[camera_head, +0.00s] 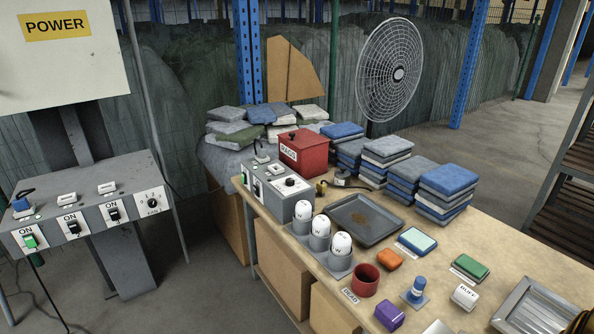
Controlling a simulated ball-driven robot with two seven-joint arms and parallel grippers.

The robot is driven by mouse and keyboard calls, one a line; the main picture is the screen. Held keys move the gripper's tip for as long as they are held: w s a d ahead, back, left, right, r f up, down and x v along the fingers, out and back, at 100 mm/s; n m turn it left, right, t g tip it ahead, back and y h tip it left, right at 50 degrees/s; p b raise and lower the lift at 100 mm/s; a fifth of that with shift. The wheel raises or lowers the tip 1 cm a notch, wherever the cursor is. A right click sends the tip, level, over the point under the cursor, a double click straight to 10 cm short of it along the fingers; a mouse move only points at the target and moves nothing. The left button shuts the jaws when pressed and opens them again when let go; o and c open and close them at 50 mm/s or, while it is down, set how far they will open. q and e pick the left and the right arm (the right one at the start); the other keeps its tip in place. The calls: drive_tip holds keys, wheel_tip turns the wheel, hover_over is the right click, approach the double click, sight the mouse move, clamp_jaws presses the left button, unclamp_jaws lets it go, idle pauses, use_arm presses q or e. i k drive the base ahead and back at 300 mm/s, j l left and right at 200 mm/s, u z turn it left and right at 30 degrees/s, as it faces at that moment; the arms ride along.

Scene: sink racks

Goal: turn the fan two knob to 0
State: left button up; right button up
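A grey power panel (95,200) stands at the left under a sign reading POWER. At its right end is a black round knob (153,202) on a white dial plate; the small lettering and the pointer setting are too small to read surely. A second dial knob (290,182) sits on a grey control box (276,187) at the table's back left. I cannot tell from the lettering which of them is the fan two knob. A large round caged fan (390,70) stands behind the table.
The wooden table (440,250) holds a red box (304,152), a dark tray (364,220), white-topped canisters (320,226), stacked cloths (447,188) and small blocks. Bare floor (210,290) lies between panel and table.

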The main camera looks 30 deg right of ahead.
sight(290, 182)
drive_tip(key=i+z, duration=0.95)
drive_tip(key=z, duration=0.2)
